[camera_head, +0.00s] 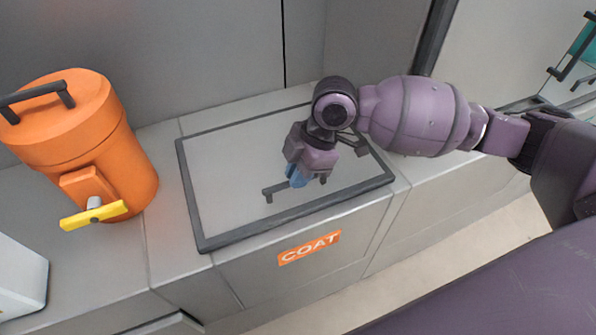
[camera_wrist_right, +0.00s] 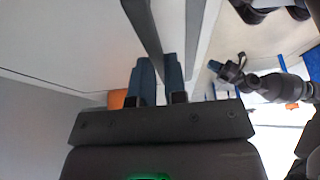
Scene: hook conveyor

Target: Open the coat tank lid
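The coat tank lid (camera_head: 235,165) is a grey panel with a dark frame, lying flat and closed on the counter. Its dark bar handle (camera_head: 275,192) is near the front edge. My right gripper (camera_head: 298,178) points down at the handle, its blue fingertips at the bar's middle. In the right wrist view, the two blue fingers (camera_wrist_right: 160,80) are a narrow gap apart, with a dark bar (camera_wrist_right: 147,30) reaching into that gap. Whether they press on it is unclear. My left gripper (camera_wrist_right: 228,68) shows small and far off at the right of that view, its opening unclear.
An orange canister (camera_head: 85,140) with a yellow tap (camera_head: 93,215) stands left of the lid. A white box (camera_head: 18,280) is at the lower left. An orange COAT label (camera_head: 309,247) is on the tank's front. A grey wall (camera_head: 180,55) rises behind the lid.

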